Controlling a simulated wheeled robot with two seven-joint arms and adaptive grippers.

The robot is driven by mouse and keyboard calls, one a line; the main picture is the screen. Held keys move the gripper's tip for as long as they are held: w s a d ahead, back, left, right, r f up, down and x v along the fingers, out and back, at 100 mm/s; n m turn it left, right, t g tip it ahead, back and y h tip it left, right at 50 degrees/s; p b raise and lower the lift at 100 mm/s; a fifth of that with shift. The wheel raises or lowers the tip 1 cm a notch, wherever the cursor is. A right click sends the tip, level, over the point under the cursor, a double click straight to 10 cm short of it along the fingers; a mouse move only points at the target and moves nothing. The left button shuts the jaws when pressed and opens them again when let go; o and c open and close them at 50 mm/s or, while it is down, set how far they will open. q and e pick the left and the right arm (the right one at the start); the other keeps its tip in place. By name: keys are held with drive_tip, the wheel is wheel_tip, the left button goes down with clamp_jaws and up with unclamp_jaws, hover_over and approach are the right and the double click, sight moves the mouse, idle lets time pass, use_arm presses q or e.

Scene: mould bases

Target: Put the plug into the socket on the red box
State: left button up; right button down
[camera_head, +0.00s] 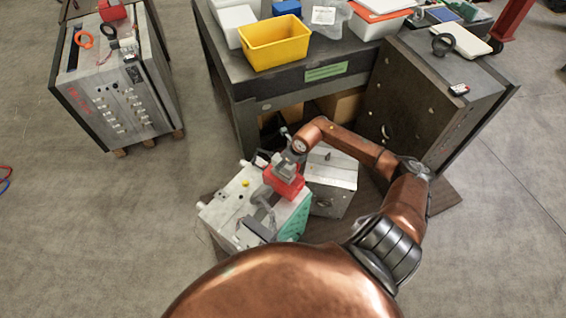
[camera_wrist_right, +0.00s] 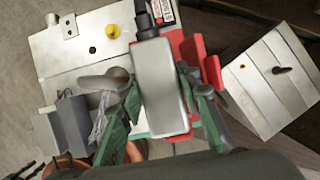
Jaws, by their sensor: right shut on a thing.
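The red box (camera_head: 285,182) sits on the light grey mould base (camera_head: 238,192) in the head view. It also shows in the wrist view, partly behind the plug, with a red part (camera_wrist_right: 212,70) to the right. My right gripper (camera_head: 287,160) is over the red box. In the wrist view its green fingers (camera_wrist_right: 160,110) are shut on a pale grey block, the plug (camera_wrist_right: 160,80), with a black end (camera_wrist_right: 146,24) pointing up the picture. The socket is hidden, and I cannot tell whether the plug touches it. My left gripper is in neither view.
A grey lever (camera_wrist_right: 103,79) and a yellow knob (camera_wrist_right: 113,31) stand on the mould base. A second metal block (camera_head: 331,180) is close on the right. A dark table with a yellow bin (camera_head: 274,42) stands behind.

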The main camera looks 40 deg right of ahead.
drive_tip(key=shift+w+f+b, duration=0.1)
drive_tip(key=shift+f+b, duration=0.25)
drive_tip(key=shift+b, duration=0.05)
idle(0.8)
drive_tip(key=shift+f, duration=0.35)
drive_tip(key=shift+f+b, duration=0.8)
idle(0.6)
drive_tip(key=c, duration=1.3)
unclamp_jaws()
